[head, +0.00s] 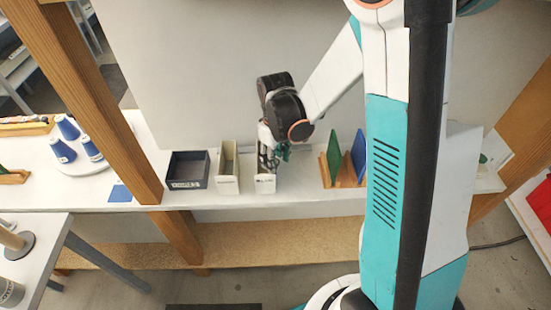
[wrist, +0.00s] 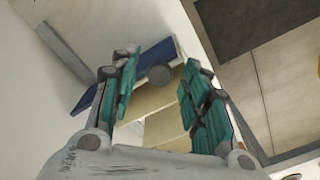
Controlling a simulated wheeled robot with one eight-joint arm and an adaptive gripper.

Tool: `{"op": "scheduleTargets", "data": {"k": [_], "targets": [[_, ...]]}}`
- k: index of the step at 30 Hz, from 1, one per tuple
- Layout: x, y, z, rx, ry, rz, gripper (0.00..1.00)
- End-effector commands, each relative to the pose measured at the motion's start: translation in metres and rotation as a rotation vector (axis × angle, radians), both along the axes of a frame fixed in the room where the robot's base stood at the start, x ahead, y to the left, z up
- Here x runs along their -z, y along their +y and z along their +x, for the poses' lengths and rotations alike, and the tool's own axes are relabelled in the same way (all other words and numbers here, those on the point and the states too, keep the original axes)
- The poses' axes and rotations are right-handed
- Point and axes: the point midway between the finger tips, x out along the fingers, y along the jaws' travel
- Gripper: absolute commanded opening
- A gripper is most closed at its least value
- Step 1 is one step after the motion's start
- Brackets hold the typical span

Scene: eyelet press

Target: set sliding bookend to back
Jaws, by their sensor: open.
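My gripper (head: 272,158) is low over a narrow white box (head: 265,184) on the shelf and hides much of it. In the wrist view its two teal-padded fingers (wrist: 160,85) are apart, with nothing held between them. Beyond the fingertips is a blue plate (wrist: 118,84) with a grey round knob (wrist: 160,75), which may be the sliding bookend. The knob appears between the fingertips; I cannot tell whether they touch it. Cream surfaces (wrist: 152,103) show below the plate. In the head view the plate is hidden.
A cream box (head: 228,168) and a dark box (head: 188,170) stand close on the left. A wooden rack (head: 340,176) with green and blue panels stands on the right. The wall (head: 220,75) is close behind. Bare shelf lies between the white box and rack.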

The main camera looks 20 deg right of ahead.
Motion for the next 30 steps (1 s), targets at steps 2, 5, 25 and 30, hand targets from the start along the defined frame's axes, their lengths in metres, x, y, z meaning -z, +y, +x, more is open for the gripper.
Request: {"op": "scheduleTargets", "data": {"k": [2,5,25,30], "targets": [[0.001,0.0,0.0,0.0,0.0,0.0,0.42],[0.001,0.0,0.0,0.0,0.0,0.0,0.42],[0.002,-0.033,-0.01,0.007,0.0,-0.001,0.0],[0.002,-0.07,-0.022,0.007,0.0,-0.001,0.0]]}}
